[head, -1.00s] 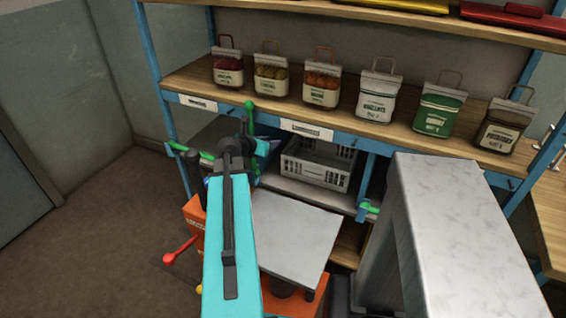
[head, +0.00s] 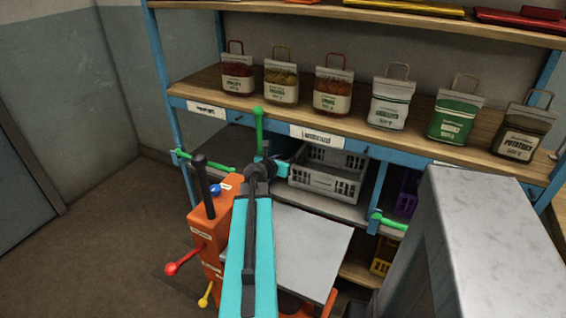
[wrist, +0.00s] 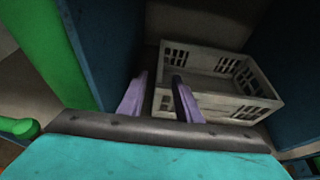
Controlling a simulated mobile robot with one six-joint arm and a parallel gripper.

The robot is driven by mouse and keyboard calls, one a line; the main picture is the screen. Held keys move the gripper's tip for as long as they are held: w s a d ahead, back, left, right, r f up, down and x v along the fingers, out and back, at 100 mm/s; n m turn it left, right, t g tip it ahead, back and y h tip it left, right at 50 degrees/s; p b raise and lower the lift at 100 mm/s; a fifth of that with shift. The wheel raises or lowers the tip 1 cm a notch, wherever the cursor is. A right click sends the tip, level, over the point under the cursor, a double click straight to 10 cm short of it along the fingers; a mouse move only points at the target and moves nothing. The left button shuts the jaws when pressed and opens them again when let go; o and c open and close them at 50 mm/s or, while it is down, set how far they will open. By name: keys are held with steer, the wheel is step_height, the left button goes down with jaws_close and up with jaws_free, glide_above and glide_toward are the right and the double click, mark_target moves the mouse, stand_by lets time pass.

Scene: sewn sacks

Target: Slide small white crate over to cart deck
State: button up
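The small white crate (head: 324,182) stands on the lower shelf, under the row of sacks. It is an open crate with slotted walls, and it looks empty in the wrist view (wrist: 246,111). My gripper (wrist: 159,77) is open, with its two purple fingers apart at the crate's left near part. In the wrist view the crate's slotted wall shows between the fingers; I cannot tell whether they touch it. In the head view my arm hides most of the gripper. The cart deck (head: 308,250) is a bare grey plate in front of the shelf, partly behind my arm.
Blue shelf posts (head: 377,185) and green levers (head: 258,135) (head: 388,221) flank the crate's bay. The orange cart body (head: 216,225) carries red and yellow knobs. A purple crate (head: 406,195) and yellow crate (head: 383,255) stand to the right. Sacks line the shelf above.

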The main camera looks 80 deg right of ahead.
steer(key=shift+x, duration=6.75)
steer(key=shift+c, duration=0.4)
jaws_close()
